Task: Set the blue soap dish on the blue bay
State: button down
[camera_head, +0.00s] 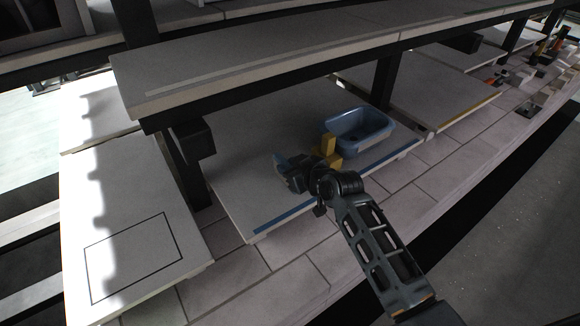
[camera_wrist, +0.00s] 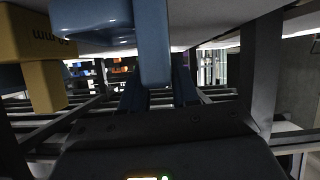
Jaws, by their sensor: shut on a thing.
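My gripper (camera_head: 287,170) is low over the front part of the blue bay, the shelf with a blue strip (camera_head: 340,186) along its front edge. It is shut on a slim blue thing, which I take to be the blue soap dish (camera_head: 281,162). In the wrist view the soap dish (camera_wrist: 153,45) shows between the two dark fingers (camera_wrist: 158,92). Most of its shape is hidden, and I cannot tell whether it touches the shelf.
A larger blue tub (camera_head: 362,127) stands on the bay, right of my gripper. A yellow block (camera_head: 328,146) stands between them. A dark post (camera_head: 185,165) stands at the left, and an upper shelf (camera_head: 270,55) overhangs the back. The bay's left middle is clear.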

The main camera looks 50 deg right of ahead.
jog(key=shift+f+b, duration=0.4)
jog(key=shift+f, duration=0.1)
dwell(0.7)
jog(key=c, duration=0.8)
grip_release()
jog(key=shift+s, duration=0.1)
jog(key=shift+s+a+r+p, duration=0.15)
jog(key=shift+s+r+p, duration=0.15)
jog(key=shift+s+p, duration=0.1)
jog(key=shift+p+v, duration=2)
jog(key=shift+v, duration=1.35)
jog(key=shift+s, duration=0.1)
jog(key=shift+v, duration=3.9)
